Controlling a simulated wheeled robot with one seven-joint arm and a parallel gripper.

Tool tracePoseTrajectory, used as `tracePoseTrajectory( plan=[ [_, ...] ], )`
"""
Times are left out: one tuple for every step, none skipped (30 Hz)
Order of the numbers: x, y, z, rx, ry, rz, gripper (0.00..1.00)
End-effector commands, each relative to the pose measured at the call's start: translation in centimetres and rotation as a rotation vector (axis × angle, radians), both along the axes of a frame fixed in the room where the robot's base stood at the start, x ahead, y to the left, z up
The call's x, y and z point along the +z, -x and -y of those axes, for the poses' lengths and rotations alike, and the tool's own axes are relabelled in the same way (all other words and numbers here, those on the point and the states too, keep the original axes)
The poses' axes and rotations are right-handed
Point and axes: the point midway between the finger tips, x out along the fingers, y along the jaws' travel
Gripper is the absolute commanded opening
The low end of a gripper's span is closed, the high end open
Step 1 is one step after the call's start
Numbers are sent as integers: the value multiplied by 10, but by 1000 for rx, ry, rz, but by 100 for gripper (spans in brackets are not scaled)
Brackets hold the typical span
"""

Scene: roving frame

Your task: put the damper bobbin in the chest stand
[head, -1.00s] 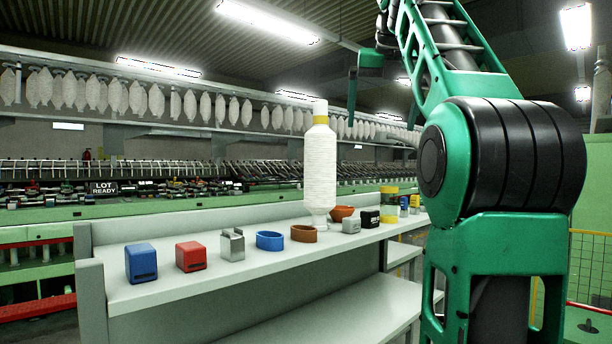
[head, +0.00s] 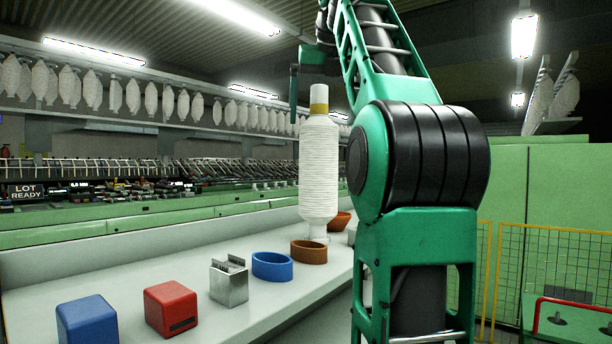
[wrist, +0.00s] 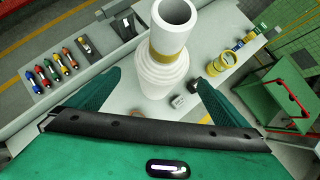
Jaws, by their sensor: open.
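A tall white wound bobbin (head: 319,170), with a yellow band near its top, stands upright on the pale shelf; I take it to be the damper bobbin. The wrist view shows its open tube end and yellow band (wrist: 168,48) from above. My gripper (wrist: 158,78) is open, with one green finger on each side of the bobbin in that view and no grip on it. In the head view one finger shows beside the bobbin's top, and my arm hides much of the gripper. I cannot tell which thing is the chest stand.
On the shelf (head: 125,270) are a blue block (head: 87,325), a red block (head: 171,309), a metal holder (head: 229,282), a blue ring (head: 272,266) and a brown ring (head: 309,252). A green cart (wrist: 275,90) and yellow mesh fence (head: 530,265) stand right.

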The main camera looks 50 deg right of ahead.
Motion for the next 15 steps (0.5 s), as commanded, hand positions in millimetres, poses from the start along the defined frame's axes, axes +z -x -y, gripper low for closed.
tracePoseTrajectory(
  plan=[
    [-2,0,2,-4,0,0,99],
    [-3,-1,2,-2,0,0,99],
    [-4,-1,3,-4,0,0,99],
    [-6,-2,3,-3,0,-1,99],
    [-7,-3,4,-4,-2,-1,99],
    [-9,-4,5,-2,-1,0,99],
    [-10,-4,6,-4,0,0,99],
    [-11,-5,6,-2,0,0,99],
    [-13,-6,7,-4,-1,-1,99],
    [-14,-7,7,-2,-1,0,99],
    [-15,-7,7,-2,-1,0,99],
    [-17,-8,8,-3,-1,0,99],
    [-18,-9,8,-2,0,0,99],
    [-19,-10,9,-2,0,0,99],
    [-21,-11,9,-2,0,0,99]
  ],
)
